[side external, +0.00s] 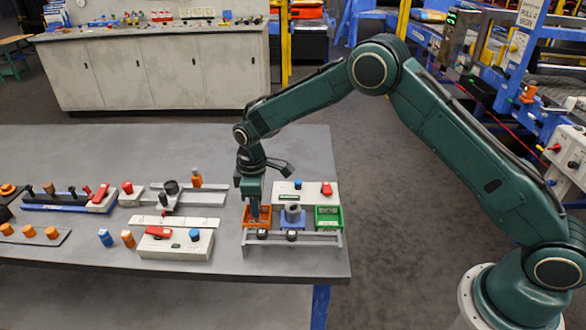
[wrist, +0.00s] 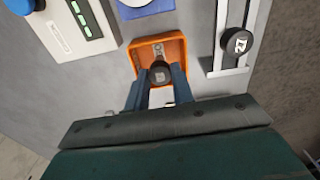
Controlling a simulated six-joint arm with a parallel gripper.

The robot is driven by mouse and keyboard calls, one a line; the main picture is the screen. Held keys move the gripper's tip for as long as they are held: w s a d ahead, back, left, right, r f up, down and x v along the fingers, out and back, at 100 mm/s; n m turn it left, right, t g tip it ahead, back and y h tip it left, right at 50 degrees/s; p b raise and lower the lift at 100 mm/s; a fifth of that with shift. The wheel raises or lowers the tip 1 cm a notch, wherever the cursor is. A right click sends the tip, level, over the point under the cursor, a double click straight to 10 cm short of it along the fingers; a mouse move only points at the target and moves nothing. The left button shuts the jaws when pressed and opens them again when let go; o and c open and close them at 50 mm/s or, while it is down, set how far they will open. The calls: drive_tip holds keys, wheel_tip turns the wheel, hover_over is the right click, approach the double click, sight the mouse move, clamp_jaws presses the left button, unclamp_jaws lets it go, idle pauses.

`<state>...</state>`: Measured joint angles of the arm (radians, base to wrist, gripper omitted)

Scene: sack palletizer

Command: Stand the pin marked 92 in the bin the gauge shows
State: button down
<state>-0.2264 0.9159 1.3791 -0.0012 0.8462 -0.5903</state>
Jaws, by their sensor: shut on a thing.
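My gripper (side external: 254,208) points down at the orange bin (side external: 246,226), the left one of three. In the wrist view its fingers (wrist: 159,82) are shut on a dark, round-topped pin (wrist: 159,70), which is within the outline of the orange bin (wrist: 177,45). The mark on the pin's top is too small to read, and I cannot tell whether its foot touches the bin floor. A white panel (wrist: 58,32) carries a dark display with green lit parts (wrist: 85,18); it may be the gauge, but its reading is unclear.
A blue bin (side external: 292,226) holding a grey cylinder (side external: 292,212) and a green bin (side external: 328,211) stand to the right. Two dark pins (side external: 262,234) (side external: 291,236) stand on a grey rail in front. Boxes and loose pegs lie left.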

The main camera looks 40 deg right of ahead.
drive_tip(key=shift+f, duration=0.15)
idle(0.8)
drive_tip(key=c, duration=1.1)
unclamp_jaws()
drive_tip(key=shift+r, duration=4)
